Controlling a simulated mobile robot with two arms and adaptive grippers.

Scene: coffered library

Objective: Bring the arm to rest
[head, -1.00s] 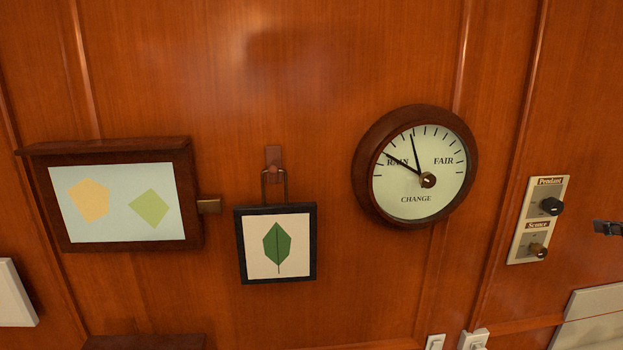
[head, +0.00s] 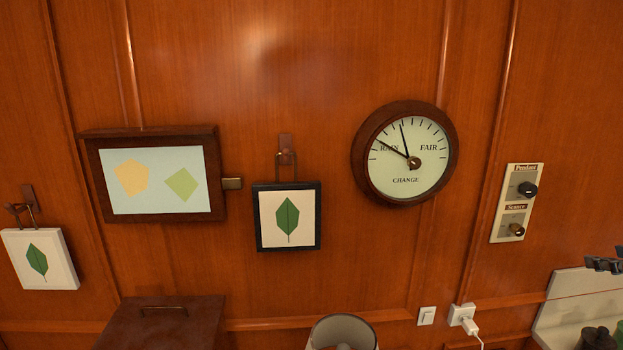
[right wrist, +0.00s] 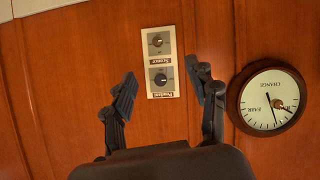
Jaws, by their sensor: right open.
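My right gripper (head: 604,264) shows only in part at the right edge of the head view, in front of the wall and below the dimmer plate. In the right wrist view my right gripper (right wrist: 165,77) has its two dark fingers spread wide apart with nothing between them. The wall plate with two knobs (head: 516,203), labelled Pendant and Sconce, is on the panelling. It also shows upside down beyond the fingers in the right wrist view (right wrist: 161,62), apparently apart from them. My left gripper is not in view.
A round barometer (head: 405,152) hangs left of the plate. Leaf pictures (head: 287,217) and a wooden-framed picture (head: 160,180) hang further left. Below are a brown box (head: 165,325), a lamp shade (head: 343,331), a plugged socket (head: 463,315) and a pale shelf (head: 560,308).

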